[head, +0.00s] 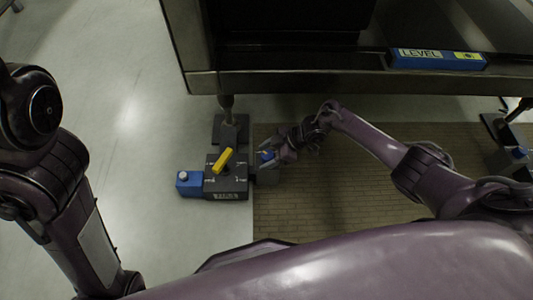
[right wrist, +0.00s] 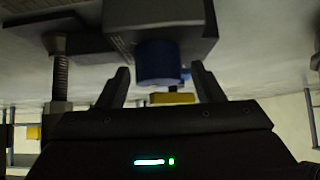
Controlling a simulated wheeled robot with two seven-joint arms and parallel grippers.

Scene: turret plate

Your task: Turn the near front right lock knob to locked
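A dark grey block (head: 228,188) with white markings stands on the floor below the machine's corner. A yellow bar-shaped knob (head: 222,160) lies slantwise on its top; a yellow bar also shows in the right wrist view (right wrist: 172,98). My right gripper (head: 268,165) is at the block's right side, beside a blue part (head: 267,155). In the right wrist view its two fingers (right wrist: 160,84) are apart, with a blue cylinder (right wrist: 157,62) between them and gaps on both sides. I cannot tell whether either finger touches. My left gripper is out of view.
A blue box with a pale button (head: 188,183) adjoins the block's left side. A post (head: 228,120) rises behind it to the machine frame (head: 290,82). A blue LEVEL unit (head: 437,59) sits on the frame. A slatted mat (head: 320,210) covers the floor to the right.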

